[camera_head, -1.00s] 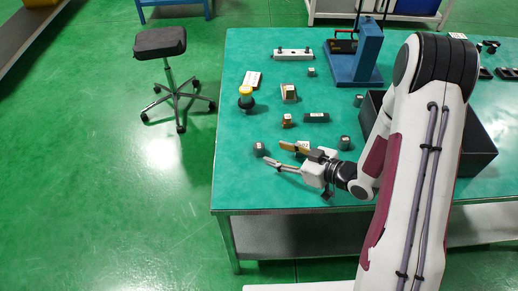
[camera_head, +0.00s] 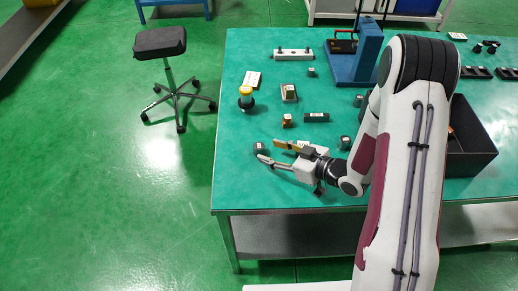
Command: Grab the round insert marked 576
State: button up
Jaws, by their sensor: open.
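Several small dark round inserts stand on the green table; their markings are too small to read, so I cannot tell which is 576. One round insert (camera_head: 259,147) sits at the table's left front, close to my fingertips. Another round insert (camera_head: 345,142) stands right of my gripper, near my wrist. A third round insert (camera_head: 358,100) is farther back, near the blue press. My gripper (camera_head: 269,151) is open and empty, pointing left, low over the table. Its fingertips are just right of and in front of the left insert; I cannot tell whether they touch it.
A blue press (camera_head: 352,62) is at the back. A black bin (camera_head: 475,160) is right.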

aim_at(263, 149)
jog(key=shift+d+f+x, duration=0.1)
jog(key=shift+x, duration=0.8)
jog(key=shift+d+f+x, duration=0.15)
jog(key=shift+x, duration=1.65)
grip_shut()
